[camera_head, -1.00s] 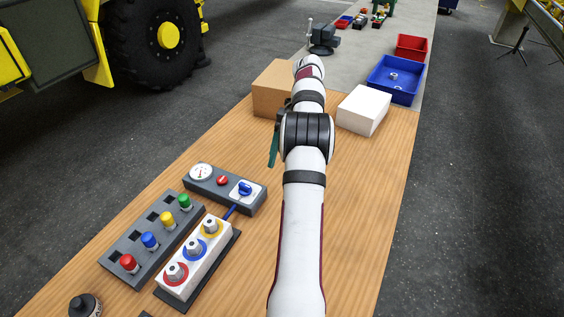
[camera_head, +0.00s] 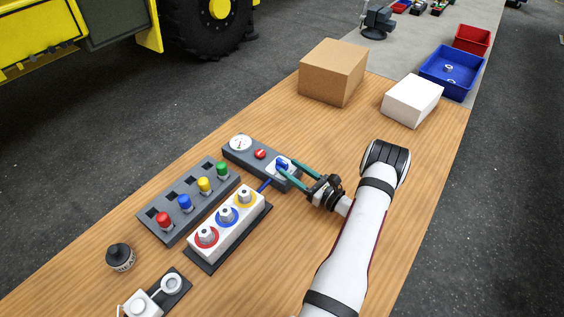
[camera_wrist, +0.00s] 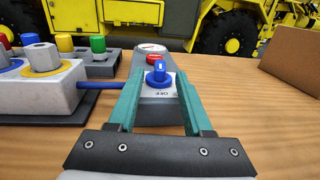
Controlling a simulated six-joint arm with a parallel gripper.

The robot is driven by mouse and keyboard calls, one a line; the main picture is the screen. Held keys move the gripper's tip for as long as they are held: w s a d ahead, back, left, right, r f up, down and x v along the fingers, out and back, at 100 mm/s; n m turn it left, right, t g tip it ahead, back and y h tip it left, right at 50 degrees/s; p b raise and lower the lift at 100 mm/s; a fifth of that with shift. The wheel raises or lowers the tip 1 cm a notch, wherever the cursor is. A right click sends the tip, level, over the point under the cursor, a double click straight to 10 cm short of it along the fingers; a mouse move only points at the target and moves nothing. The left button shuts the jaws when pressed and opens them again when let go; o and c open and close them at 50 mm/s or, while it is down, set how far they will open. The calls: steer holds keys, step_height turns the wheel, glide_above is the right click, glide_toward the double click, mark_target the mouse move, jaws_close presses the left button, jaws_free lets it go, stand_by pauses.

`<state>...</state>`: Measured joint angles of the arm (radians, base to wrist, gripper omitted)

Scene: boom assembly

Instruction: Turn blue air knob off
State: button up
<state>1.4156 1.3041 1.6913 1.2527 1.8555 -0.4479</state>
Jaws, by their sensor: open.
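The blue air knob (camera_head: 282,164) sits on a white plate at the right end of a grey panel (camera_head: 235,155) with a gauge and a red button. In the wrist view the blue knob (camera_wrist: 158,73) stands upright between my two green fingers, with "OFF" printed on the plate in front of it. My gripper (camera_head: 291,171) is open, its fingertips on either side of the knob. Some room shows between the knob and each finger in the wrist view; I cannot tell of any contact.
A white block (camera_head: 234,222) with red, blue and yellow ringed fittings is joined to the panel by a blue hose (camera_head: 264,186). A rack (camera_head: 180,222) of coloured pegs stands to the left. A cardboard box (camera_head: 332,72) and white box (camera_head: 412,100) stand behind.

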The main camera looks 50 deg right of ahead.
mark_target(287, 166)
steer(key=shift+w+d, duration=0.15)
steer(key=shift+w, duration=1)
steer(key=shift+w+d, duration=0.1)
steer(key=shift+w, duration=1.05)
jaws_close()
